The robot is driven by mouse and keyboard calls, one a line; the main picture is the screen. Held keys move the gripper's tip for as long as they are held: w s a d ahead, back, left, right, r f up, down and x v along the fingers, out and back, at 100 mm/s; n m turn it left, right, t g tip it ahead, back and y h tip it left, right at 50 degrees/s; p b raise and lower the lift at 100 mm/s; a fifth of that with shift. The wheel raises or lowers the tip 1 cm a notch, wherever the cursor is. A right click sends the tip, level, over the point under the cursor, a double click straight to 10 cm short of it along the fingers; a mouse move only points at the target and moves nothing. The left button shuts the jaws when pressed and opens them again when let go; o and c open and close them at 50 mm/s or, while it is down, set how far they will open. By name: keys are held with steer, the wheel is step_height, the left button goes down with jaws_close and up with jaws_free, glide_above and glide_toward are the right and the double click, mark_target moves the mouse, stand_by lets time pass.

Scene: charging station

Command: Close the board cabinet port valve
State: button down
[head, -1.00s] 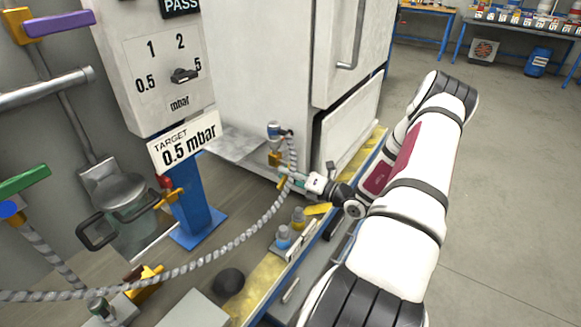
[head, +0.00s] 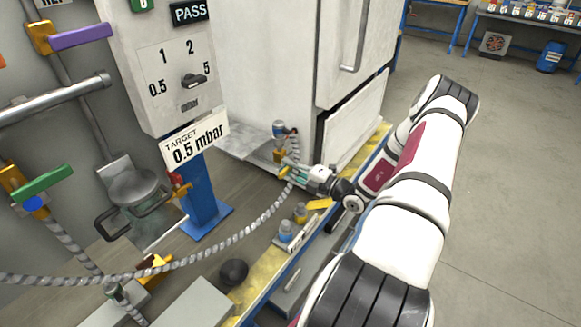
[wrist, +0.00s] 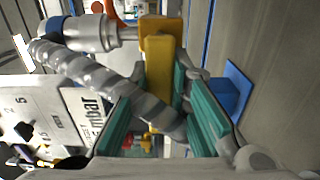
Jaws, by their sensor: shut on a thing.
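The board cabinet port valve (head: 279,157) has a yellow handle and sits low at the cabinet's front left, under a blue-and-metal fitting (head: 279,132). In the wrist view the yellow handle (wrist: 158,75) stands between the teal finger pads of my gripper (wrist: 162,90). My gripper (head: 293,168) is shut on this handle. A grey braided hose (wrist: 105,78) runs from the fitting and crosses in front of the handle, hiding part of it and of the grip. The handle's exact angle is hard to tell.
The grey cabinet (head: 265,75) stands behind the valve. The hose (head: 232,240) sags left across the bench. A blue post (head: 203,200) carries the gauge panel (head: 160,75) and a target sign (head: 195,143).

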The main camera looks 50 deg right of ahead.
stand_by(0.4)
steer(key=c, duration=1.5)
jaws_free()
steer(key=s, duration=0.4)
steer(key=s+d, duration=0.1)
steer(key=s, duration=0.7)
steer(key=shift+d, duration=0.35)
